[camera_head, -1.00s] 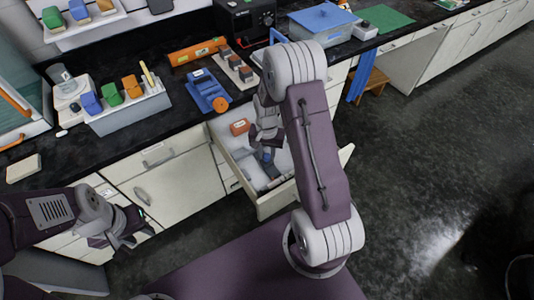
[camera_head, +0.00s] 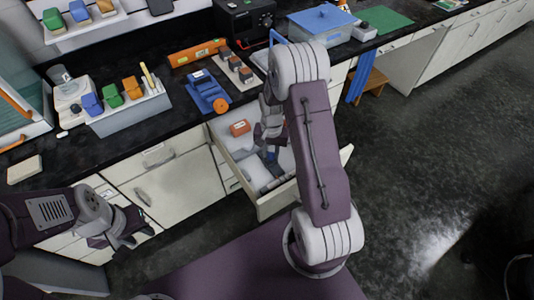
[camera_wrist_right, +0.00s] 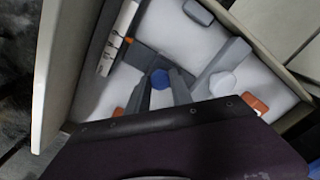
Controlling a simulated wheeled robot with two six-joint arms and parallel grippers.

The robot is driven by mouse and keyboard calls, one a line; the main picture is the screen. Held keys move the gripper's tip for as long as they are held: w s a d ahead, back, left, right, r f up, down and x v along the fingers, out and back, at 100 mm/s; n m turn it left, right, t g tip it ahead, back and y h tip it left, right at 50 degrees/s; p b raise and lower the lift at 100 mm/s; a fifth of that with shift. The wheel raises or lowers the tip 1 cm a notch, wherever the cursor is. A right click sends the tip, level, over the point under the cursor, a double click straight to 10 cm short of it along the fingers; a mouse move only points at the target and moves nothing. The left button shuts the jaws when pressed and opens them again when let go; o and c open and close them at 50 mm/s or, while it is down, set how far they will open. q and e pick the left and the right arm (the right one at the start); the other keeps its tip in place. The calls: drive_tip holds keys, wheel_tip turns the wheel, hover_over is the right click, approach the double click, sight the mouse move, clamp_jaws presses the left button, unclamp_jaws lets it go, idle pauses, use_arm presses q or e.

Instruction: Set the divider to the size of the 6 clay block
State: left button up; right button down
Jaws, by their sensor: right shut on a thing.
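My right gripper (camera_wrist_right: 160,92) reaches down into the open drawer (camera_head: 238,178). In the right wrist view its fingers are closed about a blue knob (camera_wrist_right: 160,79) by a grey bar (camera_wrist_right: 143,56), which looks like part of the divider. A second grey bar (camera_wrist_right: 232,60) with a pale knob lies to the right. An orange block (camera_head: 239,127) with a pale label lies in the drawer's back left corner; its marking is too small to read. I cannot tell which block is the 6 clay block. My left gripper (camera_head: 128,241) hangs in front of the cabinets, away from the drawer.
A blue tool with an orange knob (camera_head: 221,105) stands on the black counter behind the drawer. Dark blocks sit on a pale strip (camera_head: 222,57) beside it. A rack of coloured blocks (camera_head: 130,118) is at the left. The drawer walls closely surround my right gripper.

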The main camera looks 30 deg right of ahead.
sight(271, 154)
drive_tip(key=shift+d, duration=0.2)
drive_tip(key=c, duration=1.1)
unclamp_jaws()
drive_tip(key=shift+a, duration=0.1)
drive_tip(key=shift+c, duration=0.2)
wheel_tip(271, 154, up, 9)
